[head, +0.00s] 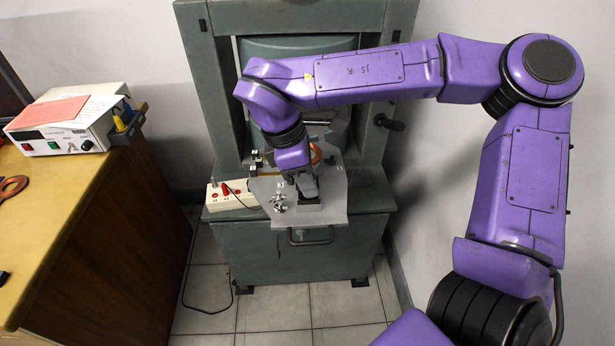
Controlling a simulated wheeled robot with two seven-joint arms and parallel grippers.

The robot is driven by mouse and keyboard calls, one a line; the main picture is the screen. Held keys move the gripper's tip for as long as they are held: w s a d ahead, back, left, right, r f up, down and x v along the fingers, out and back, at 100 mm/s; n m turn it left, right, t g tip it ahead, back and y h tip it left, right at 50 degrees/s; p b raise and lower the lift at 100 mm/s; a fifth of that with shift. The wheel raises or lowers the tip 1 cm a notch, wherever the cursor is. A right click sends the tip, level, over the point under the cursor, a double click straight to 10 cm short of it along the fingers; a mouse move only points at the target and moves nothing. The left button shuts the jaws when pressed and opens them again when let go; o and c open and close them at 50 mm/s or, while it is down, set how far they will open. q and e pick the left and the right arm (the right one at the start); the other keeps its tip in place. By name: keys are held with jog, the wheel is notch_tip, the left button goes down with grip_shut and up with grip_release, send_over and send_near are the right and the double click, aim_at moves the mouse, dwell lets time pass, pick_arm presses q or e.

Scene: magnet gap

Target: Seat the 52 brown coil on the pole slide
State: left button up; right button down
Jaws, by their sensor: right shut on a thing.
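My right gripper (307,192) points down over the grey plate (335,206) at the front of the green magnet frame (200,60). It is shut on a small dark piece (309,200) low over the plate. The fingers cover most of this piece, so I cannot tell whether it is the coil or a part of the slide. An orange-brown round part (316,153) shows just behind my right wrist, partly hidden by it. I cannot read any number on it. My left gripper is not in view.
Small metal fittings (279,203) sit on the plate's left side. A white socket box (232,196) with red plugs is left of it. A bar handle (311,237) is at the front. A wooden bench (75,215) with a white power supply (68,122) stands at the left.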

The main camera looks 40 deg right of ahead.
jog(key=shift+f, duration=0.15)
dwell(0.8)
jog(key=c, duration=0.8)
grip_release()
jog(key=v, duration=1)
jog(key=shift+r+p, duration=0.25)
jog(key=shift+p, duration=0.2)
jog(key=shift+w+f, duration=0.1)
